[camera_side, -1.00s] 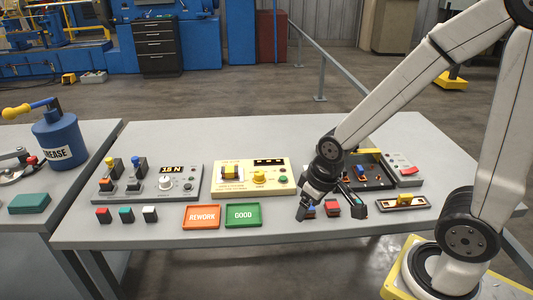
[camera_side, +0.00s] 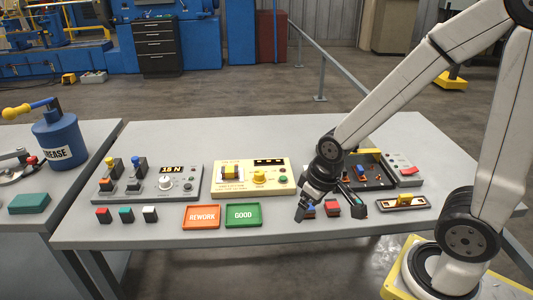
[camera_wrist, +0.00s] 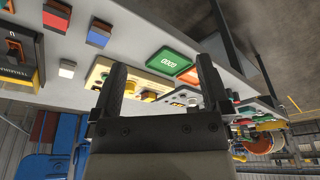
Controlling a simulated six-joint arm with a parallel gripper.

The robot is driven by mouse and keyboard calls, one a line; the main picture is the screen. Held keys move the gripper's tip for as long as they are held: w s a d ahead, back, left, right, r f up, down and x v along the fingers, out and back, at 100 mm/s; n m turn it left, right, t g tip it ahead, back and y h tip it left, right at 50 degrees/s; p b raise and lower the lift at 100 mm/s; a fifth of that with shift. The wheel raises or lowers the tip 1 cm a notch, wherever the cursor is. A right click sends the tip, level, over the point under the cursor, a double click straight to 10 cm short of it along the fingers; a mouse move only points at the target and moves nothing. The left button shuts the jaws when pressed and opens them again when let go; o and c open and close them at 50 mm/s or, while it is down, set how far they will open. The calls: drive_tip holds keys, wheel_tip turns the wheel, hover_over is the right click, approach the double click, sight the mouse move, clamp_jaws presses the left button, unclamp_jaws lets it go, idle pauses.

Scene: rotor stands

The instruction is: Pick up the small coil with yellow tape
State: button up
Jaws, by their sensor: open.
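My gripper (camera_side: 330,204) is open near the front of the table, with its fingers spread on either side of small blocks with red and blue parts (camera_side: 332,208). It also shows open and empty in the wrist view (camera_wrist: 160,78). A small part with a yellow band (camera_side: 232,173) sits in the cream-yellow tester (camera_side: 204,188), left of my gripper. Another small yellow piece (camera_side: 405,200) sits on a narrow plate to the right of my gripper. I cannot tell from these views which one is the small coil with yellow tape.
An orange REWORK tray (camera_side: 201,226) and a green GOOD tray (camera_side: 243,224) lie in front of the tester. A grey panel with a 15 N display (camera_side: 172,169) stands left. A dark tray (camera_side: 372,183) is behind my gripper. The table's back is clear.

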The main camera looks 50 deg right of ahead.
drive_tip(key=n+y, duration=0.3)
drive_tip(key=n, duration=0.6)
approach(230, 169)
drive_tip(key=shift+a+f+t, duration=0.2)
drive_tip(key=shift+f+t, duration=0.1)
drive_tip(key=shift+f, duration=0.5)
drive_tip(key=shift+x, duration=3.85)
clamp_jaws()
